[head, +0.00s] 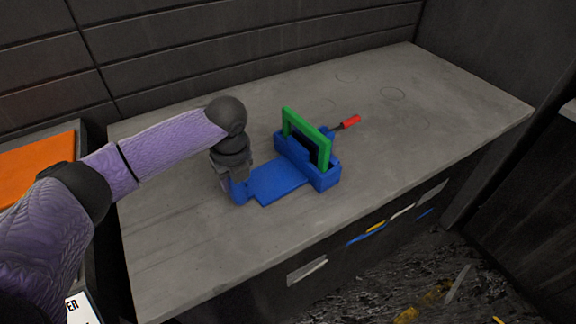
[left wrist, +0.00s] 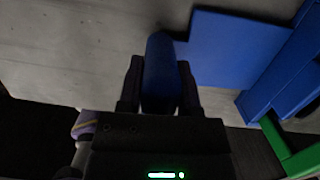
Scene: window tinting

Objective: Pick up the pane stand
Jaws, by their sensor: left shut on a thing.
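The pane stand (head: 279,182) is blue, with a flat plate, a raised slotted block at its right end and a rounded handle (head: 238,190) at its left end. It is on or just above the grey table; I cannot tell which. A green-framed pane (head: 307,137) stands upright in the block. My left gripper (head: 236,182) points down and is shut on the handle. In the left wrist view the handle (left wrist: 160,75) sits between both fingers, with the blue plate (left wrist: 235,50) beyond it and part of the green frame (left wrist: 276,138) at right. My right gripper is not in view.
A red-handled tool (head: 350,122) lies on the grey table (head: 420,110) behind the stand. The table's right and back parts are mostly clear. A dark wall (head: 250,40) runs along the back. An orange panel (head: 35,165) is at far left.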

